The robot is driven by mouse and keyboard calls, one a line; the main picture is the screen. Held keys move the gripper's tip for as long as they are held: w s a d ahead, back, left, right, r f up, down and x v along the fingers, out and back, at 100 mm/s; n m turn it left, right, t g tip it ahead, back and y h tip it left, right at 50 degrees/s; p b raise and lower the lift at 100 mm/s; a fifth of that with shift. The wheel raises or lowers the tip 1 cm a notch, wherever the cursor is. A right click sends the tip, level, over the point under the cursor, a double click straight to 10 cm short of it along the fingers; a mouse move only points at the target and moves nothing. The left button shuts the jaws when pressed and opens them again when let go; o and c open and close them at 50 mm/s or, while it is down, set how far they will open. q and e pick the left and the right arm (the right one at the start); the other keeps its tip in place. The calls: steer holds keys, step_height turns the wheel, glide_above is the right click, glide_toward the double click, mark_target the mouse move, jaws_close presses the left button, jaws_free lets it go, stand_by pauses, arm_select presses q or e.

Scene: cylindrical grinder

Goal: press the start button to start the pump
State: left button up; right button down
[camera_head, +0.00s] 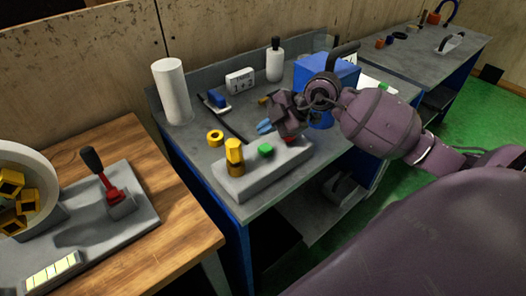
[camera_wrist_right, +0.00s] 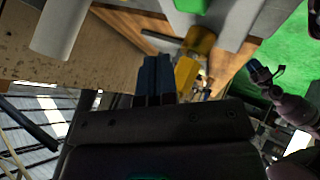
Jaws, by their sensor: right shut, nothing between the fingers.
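The grey control box (camera_head: 262,178) lies on the near edge of the grey bench. On its top are a yellow knob (camera_head: 234,157), a green button (camera_head: 266,150) and a red button (camera_head: 288,140) partly hidden by my gripper. No label shows which button is start. My right gripper (camera_head: 264,127) is shut and empty, above and behind the box, apart from the green button. In the right wrist view its dark blue fingers (camera_wrist_right: 155,78) are together, beside the yellow knob (camera_wrist_right: 192,62); the green button (camera_wrist_right: 190,5) is at the top edge. My left gripper (camera_wrist_right: 262,72) shows small there, jaws unclear.
A white cylinder (camera_head: 170,92), a yellow ring (camera_head: 215,138), a bottle (camera_head: 275,62) and a blue box (camera_head: 327,78) stand on the bench. A wooden table (camera_head: 185,215) at the left carries a red lever (camera_head: 106,185) with a black handle.

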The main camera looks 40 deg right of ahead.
mark_target(266, 149)
arm_select(q)
steer(key=shift+w+d, duration=0.1)
steer(key=shift+w, duration=0.2)
arm_select(e)
steer(key=shift+f, duration=1.5)
arm_select(q)
steer(key=shift+s+f, duration=0.2)
steer(key=shift+w+r, duration=0.1)
steer(key=shift+r, duration=0.2)
arm_select(e)
steer(key=shift+f, duration=0.35)
steer(key=shift+f, duration=0.7)
stand_by(0.9)
steer(key=shift+r, duration=0.1)
arm_select(q)
steer(key=shift+w+r+t+p, duration=0.2)
steer(key=shift+r+p, duration=0.35)
steer(key=shift+r, duration=0.2)
steer(key=shift+w+r+t+p, duration=0.1)
steer(key=shift+w+r+p, duration=0.1)
steer(key=shift+r+p, duration=0.4)
arm_select(e)
steer(key=shift+r, duration=1)
arm_select(q)
steer(key=shift+r, duration=0.1)
